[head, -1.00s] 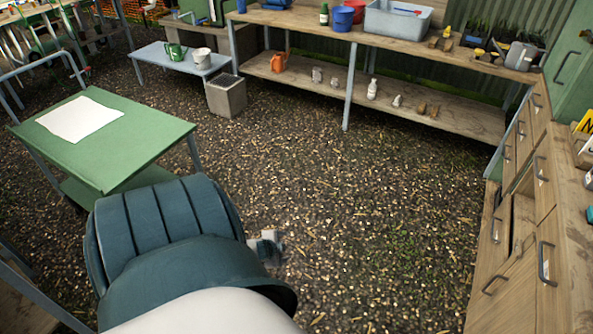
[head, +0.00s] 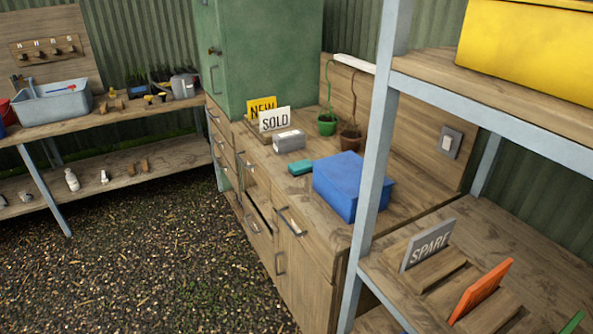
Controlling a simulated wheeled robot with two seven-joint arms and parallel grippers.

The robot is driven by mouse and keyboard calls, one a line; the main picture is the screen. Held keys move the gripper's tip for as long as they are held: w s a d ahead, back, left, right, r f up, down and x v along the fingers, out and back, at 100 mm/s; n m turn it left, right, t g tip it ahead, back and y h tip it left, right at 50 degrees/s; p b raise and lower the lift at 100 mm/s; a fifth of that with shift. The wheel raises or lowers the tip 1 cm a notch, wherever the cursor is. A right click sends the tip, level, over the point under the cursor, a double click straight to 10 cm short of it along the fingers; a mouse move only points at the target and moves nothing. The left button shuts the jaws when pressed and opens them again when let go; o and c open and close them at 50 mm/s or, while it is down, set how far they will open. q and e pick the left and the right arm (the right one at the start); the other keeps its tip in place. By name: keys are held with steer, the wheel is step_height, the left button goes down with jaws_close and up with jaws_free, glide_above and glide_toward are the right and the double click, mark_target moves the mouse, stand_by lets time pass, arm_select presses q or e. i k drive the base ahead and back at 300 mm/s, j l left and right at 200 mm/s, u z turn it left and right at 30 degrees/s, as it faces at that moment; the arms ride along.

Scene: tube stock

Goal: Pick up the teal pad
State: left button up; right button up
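The teal pad (head: 300,167) is a small flat block lying on the wooden counter (head: 333,231) in the head view. It lies just left of a blue box (head: 352,186) and in front of a grey block-shaped thing (head: 289,140). Neither of my grippers is in view now.
Yellow NEW (head: 261,107) and white SOLD (head: 275,119) signs and two pots stand behind the pad. A shelf post (head: 376,190) rises at right, with a grey sign (head: 428,246) and orange plate (head: 482,290) in slots. One counter drawer (head: 257,210) appears partly open. Gravel floor at left is clear.

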mark_target(303, 167)
steer(key=j+z, duration=0.1)
steer(key=z, duration=0.4)
steer(key=i+j+z, duration=0.15)
steer(key=j+z, duration=0.5)
steer(key=j, duration=0.15)
steer(key=i+j+z, duration=0.1)
steer(key=j, duration=0.75)
steer(key=j+z, duration=0.1)
steer(key=j, duration=0.75)
steer(key=i, duration=0.05)
